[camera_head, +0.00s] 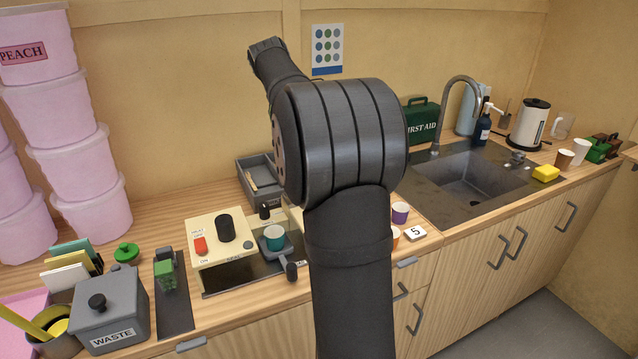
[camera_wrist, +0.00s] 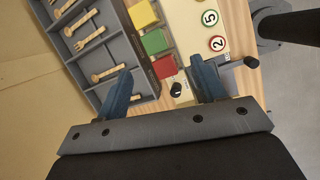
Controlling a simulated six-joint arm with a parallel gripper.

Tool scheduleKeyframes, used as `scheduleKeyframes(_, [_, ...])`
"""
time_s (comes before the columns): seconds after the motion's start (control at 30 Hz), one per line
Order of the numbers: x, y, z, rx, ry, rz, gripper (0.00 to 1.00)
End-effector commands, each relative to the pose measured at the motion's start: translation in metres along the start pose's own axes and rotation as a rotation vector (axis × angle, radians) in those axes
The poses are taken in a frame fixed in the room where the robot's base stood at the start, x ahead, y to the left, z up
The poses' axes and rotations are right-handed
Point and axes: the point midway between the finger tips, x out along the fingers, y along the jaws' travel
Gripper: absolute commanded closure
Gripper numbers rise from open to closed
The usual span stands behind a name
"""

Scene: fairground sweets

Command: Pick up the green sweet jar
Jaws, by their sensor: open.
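A green, see-through jar-like thing (camera_head: 165,273) stands on a narrow dark mat at the front left of the counter, in the head view. A dark part stands behind its top. A round green lid-like piece with a knob (camera_head: 126,252) lies just behind and left of it. I cannot tell whether the two belong together. My gripper (camera_wrist: 166,78) is open, its two blue-grey fingers apart with nothing held between them, in the wrist view. In the head view my arm hides the gripper. Neither green thing can be made out in the wrist view.
Below the fingers are a tray (camera_wrist: 112,50) of wooden cutlery, coloured blocks (camera_wrist: 155,41) and numbered discs (camera_wrist: 210,18). A grey waste bin (camera_head: 110,310) stands left of the green jar, a cream control box (camera_head: 218,236) right. Pink tubs (camera_head: 85,165) are stacked at far left.

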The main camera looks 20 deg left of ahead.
Motion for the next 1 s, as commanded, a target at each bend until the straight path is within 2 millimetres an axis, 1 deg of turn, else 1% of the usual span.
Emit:
scheduleKeyframes(0.03, [-0.007,0.008,-0.01,-0.059,-0.018,-0.019,0.36])
scheduleKeyframes(0.13, [-0.018,0.015,-0.019,-0.148,-0.047,-0.052,0.36])
scheduleKeyframes(0.2, [-0.023,0.017,-0.023,-0.185,-0.06,-0.069,0.36])
scheduleKeyframes(0.27, [-0.024,0.018,-0.025,-0.201,-0.065,-0.077,0.36])
scheduleKeyframes(0.33, [-0.019,0.017,-0.025,-0.21,-0.067,-0.082,0.36])
scheduleKeyframes(0.47, [0.004,0.015,-0.022,-0.208,-0.067,-0.086,0.36])
scheduleKeyframes(0.7, [0.057,0.011,-0.018,-0.207,-0.067,-0.085,0.36])
scheduleKeyframes(0.8, [0.075,0.01,-0.017,-0.208,-0.066,-0.083,0.36])
scheduleKeyframes(0.9, [0.088,0.01,-0.016,-0.207,-0.067,-0.082,0.36])
scheduleKeyframes(1.0, [0.094,0.009,-0.016,-0.206,-0.067,-0.08,0.36])
